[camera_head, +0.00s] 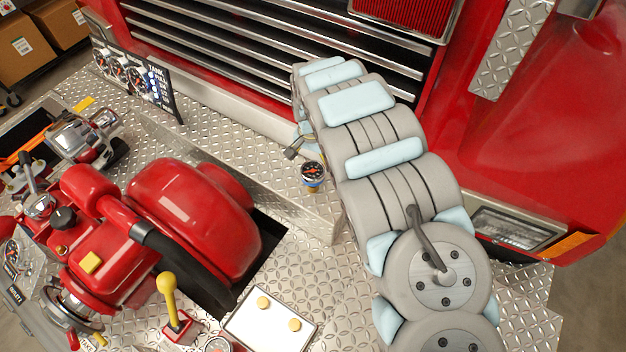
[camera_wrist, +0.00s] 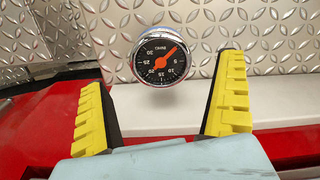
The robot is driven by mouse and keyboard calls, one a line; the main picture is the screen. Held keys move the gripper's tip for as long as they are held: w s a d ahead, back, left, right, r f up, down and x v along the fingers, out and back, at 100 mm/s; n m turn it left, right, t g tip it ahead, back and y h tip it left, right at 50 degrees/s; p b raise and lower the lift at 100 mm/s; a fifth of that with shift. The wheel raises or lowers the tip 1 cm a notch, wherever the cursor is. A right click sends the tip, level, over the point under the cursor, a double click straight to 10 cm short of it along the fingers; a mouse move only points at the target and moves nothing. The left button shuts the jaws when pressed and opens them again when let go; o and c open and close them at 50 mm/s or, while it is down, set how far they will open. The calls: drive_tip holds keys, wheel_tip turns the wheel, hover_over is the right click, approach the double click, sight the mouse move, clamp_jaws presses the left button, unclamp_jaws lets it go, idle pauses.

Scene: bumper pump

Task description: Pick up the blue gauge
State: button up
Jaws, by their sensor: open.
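The blue gauge (camera_head: 312,173) stands on the diamond-plate bumper deck, left of my arm. It has a round black face with an orange needle and a blue body. In the wrist view the gauge (camera_wrist: 159,57) is seen face-on, with white numbers, a chrome rim and a little blue at its top edge. My gripper (camera_wrist: 163,105) is open, with its yellow ridged fingers on either side below the gauge in the picture. The gauge is not held, and no finger visibly touches it. In the head view my gripper (camera_head: 299,145) is mostly hidden behind my arm, just above the gauge.
A large red pump (camera_head: 195,215) fills the left of the bumper, with a dark gap beside it. A yellow-knobbed lever (camera_head: 168,285) and a white panel (camera_head: 270,322) are at the front. A gauge panel (camera_head: 133,75) stands at the back left. The red truck front and grille rise behind.

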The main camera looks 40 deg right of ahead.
sight(312, 169)
drive_tip(key=shift+w+d+f+p, duration=0.15)
drive_tip(key=shift+f+p, duration=0.1)
drive_tip(key=shift+f, duration=0.9)
drive_tip(key=shift+w+d+f+p, duration=0.1)
drive_tip(key=shift+d+f+p, duration=0.1)
drive_tip(key=shift+f, duration=0.95)
drive_tip(key=shift+s+f, duration=0.15)
drive_tip(key=shift+f, duration=0.65)
drive_tip(key=c, duration=1.2)
